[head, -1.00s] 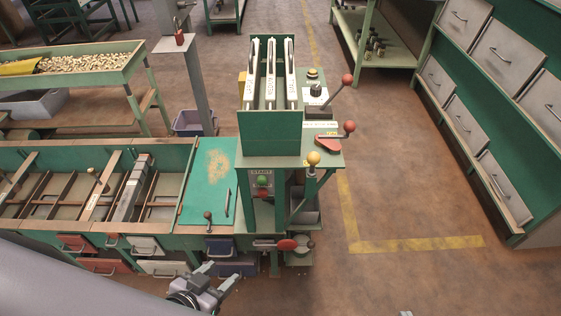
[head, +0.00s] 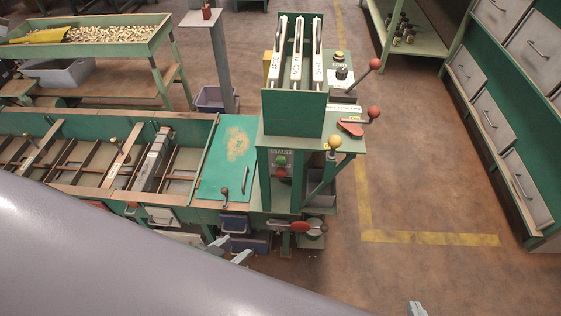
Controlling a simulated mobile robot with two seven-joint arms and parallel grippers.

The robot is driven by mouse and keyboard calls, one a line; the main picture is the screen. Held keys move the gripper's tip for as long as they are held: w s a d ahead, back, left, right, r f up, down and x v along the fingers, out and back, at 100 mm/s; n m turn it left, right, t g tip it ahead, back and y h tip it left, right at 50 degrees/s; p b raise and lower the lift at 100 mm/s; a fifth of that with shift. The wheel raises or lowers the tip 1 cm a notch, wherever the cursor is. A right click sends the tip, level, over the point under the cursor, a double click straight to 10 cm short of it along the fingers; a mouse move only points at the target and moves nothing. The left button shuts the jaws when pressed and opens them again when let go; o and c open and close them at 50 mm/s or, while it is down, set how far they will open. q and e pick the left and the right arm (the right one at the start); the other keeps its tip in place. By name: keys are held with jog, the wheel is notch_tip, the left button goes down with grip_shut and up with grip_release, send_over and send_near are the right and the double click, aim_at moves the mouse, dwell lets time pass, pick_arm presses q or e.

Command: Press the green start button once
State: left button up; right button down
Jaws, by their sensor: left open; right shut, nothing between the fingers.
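The green start button (head: 281,160) sits on a small panel labelled START, on the front of the green machine (head: 294,113). A red button (head: 281,173) is just below it. My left gripper (head: 230,249) is open, with its two fingertips showing past my arm, below and left of the panel in the picture. It is apart from the button, and my arm hides the rest of it. My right gripper (head: 418,308) is shut and empty at the bottom edge, right of the machine. Only its tip shows.
Levers with red knobs (head: 374,112) and a yellow knob (head: 334,143) stick out on the machine's right. A red-handled lever (head: 301,227) is low in front. A long sorting trough (head: 60,185) lies left. Floor right of the machine is clear up to grey drawers (head: 511,161).

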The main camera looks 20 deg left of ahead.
pick_arm(q)
grip_shut()
dwell(1.5)
